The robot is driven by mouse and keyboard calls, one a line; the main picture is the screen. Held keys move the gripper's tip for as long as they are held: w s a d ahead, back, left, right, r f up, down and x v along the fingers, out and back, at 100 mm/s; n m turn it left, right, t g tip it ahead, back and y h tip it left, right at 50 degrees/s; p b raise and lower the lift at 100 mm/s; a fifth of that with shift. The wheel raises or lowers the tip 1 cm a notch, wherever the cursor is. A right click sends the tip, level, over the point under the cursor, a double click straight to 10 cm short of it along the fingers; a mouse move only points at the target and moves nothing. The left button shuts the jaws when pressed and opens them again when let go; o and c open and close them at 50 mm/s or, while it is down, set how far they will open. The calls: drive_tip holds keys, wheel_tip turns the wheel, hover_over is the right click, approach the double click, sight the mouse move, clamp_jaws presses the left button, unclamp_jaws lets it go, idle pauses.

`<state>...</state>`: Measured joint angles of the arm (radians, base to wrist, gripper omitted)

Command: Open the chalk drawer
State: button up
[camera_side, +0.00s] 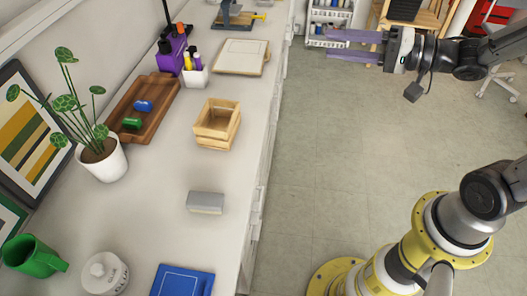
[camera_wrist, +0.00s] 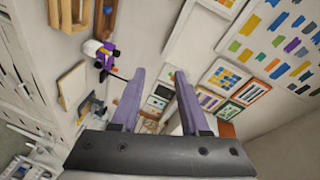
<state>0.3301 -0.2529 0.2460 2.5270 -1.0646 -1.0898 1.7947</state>
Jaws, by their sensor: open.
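My gripper (camera_side: 328,45) is open and empty, with purple fingers pointing left, above the floor to the right of the counter in the side view. Its fingers also show in the wrist view (camera_wrist: 160,76), with a gap between them. The white drawer fronts (camera_side: 262,165) run along the counter's right side, seen almost edge-on. White cabinet fronts with drawers (camera_wrist: 28,62) show at the left of the wrist view. My gripper is apart from them. I cannot tell which drawer is the chalk drawer, and no drawer is visibly pulled out.
The white countertop (camera_side: 160,225) holds a wooden crate (camera_side: 217,124), a grey eraser-like block (camera_side: 205,202), a brown tray (camera_side: 155,88), a potted plant (camera_side: 105,162), a green mug (camera_side: 33,257), a lidded white jar (camera_side: 104,272) and a blue book (camera_side: 183,281). The floor (camera_side: 325,150) beside the counter is clear.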

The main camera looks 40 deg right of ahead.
drive_tip(key=s+a+m+g+y, duration=0.1)
drive_tip(key=s+a+y, duration=0.2)
drive_tip(key=y, duration=0.1)
wheel_tip(320, 180, down, 64)
drive_tip(key=x, duration=1.4)
drive_tip(key=shift+s, duration=0.1)
clamp_jaws()
idle(0.6)
